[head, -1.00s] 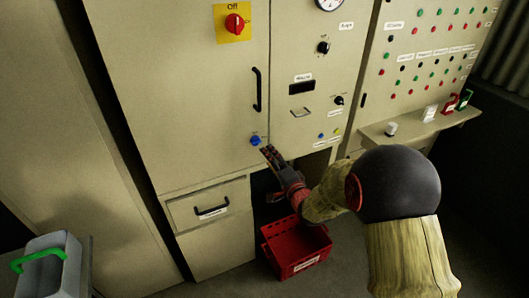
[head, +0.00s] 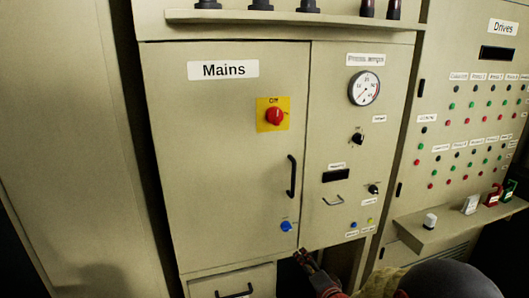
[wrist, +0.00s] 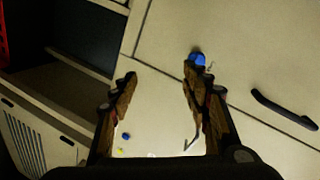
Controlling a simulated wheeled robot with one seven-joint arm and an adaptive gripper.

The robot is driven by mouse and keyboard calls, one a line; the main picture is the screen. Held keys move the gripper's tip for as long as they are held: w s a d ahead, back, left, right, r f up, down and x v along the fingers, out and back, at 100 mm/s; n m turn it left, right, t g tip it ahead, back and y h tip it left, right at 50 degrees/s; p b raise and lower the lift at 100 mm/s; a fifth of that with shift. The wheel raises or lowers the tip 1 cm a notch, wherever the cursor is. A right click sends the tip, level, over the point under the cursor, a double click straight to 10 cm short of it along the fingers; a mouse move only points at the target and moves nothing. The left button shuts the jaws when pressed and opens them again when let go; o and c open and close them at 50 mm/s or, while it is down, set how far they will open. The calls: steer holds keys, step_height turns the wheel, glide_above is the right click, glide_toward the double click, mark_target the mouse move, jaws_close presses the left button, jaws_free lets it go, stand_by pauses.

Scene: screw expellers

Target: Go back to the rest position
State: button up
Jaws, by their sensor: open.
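My gripper (head: 304,257) is low in the head view, in front of the lower edge of the Mains cabinet door (head: 216,152). In the wrist view my gripper (wrist: 159,85) has its two fingers wide apart with nothing between them. A blue knob (head: 286,226) is on the Mains door, just above and left of my gripper. The blue knob (wrist: 196,59) also shows in the wrist view, beside the tip of the right finger; I cannot tell whether they touch.
A red switch (head: 274,117) on a yellow plate and a black handle (head: 292,176) are on the Mains door. A gauge (head: 365,89) is on the panel to the right. A shelf (head: 440,233) with small items juts out at right. A drawer handle (head: 234,293) lies below.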

steer(key=s+d+f+n+g+h, duration=0.3)
steer(key=s+d+f+n+g, duration=0.15)
steer(key=s+f, duration=0.3)
steer(key=s+d+r+n+g+h, duration=0.15)
steer(key=s+g, duration=0.35)
steer(key=s, duration=0.5)
steer(key=s+a+r+n+g, duration=0.1)
steer(key=s+r+n, duration=0.1)
steer(key=s+r, duration=0.65)
steer(key=s+a+r+n+g, duration=0.1)
steer(key=s+r+n, duration=0.1)
steer(key=s+r, duration=0.65)
steer(key=s+r+t, duration=0.2)
steer(key=s+r, duration=0.2)
steer(key=r, duration=0.1)
steer(key=shift+s+a+r+y, duration=0.15)
steer(key=shift+a+r+y, duration=0.15)
steer(key=shift+y, duration=0.15)
steer(key=shift+f+t, duration=0.1)
steer(key=shift+t, duration=0.15)
